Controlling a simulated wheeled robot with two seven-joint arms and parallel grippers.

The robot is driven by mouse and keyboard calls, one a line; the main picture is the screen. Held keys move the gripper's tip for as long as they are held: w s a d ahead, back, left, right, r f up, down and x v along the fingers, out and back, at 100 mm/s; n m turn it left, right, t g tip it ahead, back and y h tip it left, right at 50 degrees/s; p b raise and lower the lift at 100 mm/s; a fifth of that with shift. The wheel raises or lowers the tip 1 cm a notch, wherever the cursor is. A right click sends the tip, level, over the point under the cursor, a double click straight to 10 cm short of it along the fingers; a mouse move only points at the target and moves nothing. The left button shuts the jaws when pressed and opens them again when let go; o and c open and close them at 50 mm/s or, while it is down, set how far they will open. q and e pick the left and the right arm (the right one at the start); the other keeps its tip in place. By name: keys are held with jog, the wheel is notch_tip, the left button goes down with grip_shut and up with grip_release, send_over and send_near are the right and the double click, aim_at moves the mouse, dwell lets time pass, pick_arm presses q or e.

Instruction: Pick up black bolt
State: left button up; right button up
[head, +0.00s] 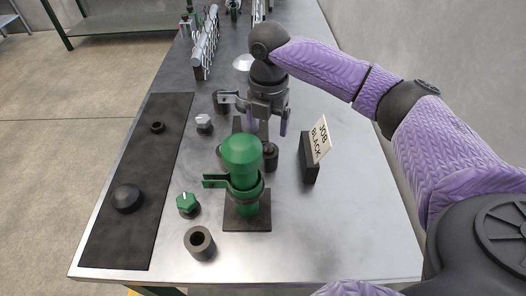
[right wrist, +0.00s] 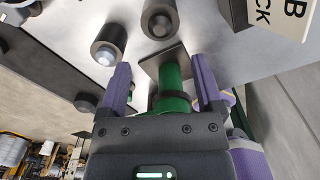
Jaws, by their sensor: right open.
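The sign (head: 319,140) reads "JOB BLACK". I cannot clearly make out a black bolt. A black domed piece (head: 126,198) lies on the dark mat, and I cannot tell whether it is a bolt. A green hex-headed bolt (head: 187,203) and a grey hex-headed bolt (head: 204,122) stand on the table. My right gripper (head: 267,131) points down, open, behind the green cylinder from the head camera. In the right wrist view its purple fingers (right wrist: 162,75) are apart, with a green post (right wrist: 172,85) showing between them. I cannot tell whether it touches them. My left gripper is out of view.
A green cylinder (head: 242,158) stands in a green clamp on a dark plate (head: 246,222). A hollow dark sleeve (head: 200,244) stands near the front. A small dark ring (head: 157,127) lies on the mat (head: 140,165). Metal parts (head: 205,52) stand at the back.

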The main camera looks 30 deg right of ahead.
aim_at(268, 145)
jog(key=f, duration=0.2)
jog(key=f+b, duration=0.1)
jog(key=f, duration=0.1)
jog(key=f+b, duration=0.1)
jog(key=shift+d+f, duration=0.25)
jog(key=shift+f, duration=0.15)
jog(key=shift+w+f, duration=0.1)
jog(key=shift+f, duration=0.05)
grip_shut()
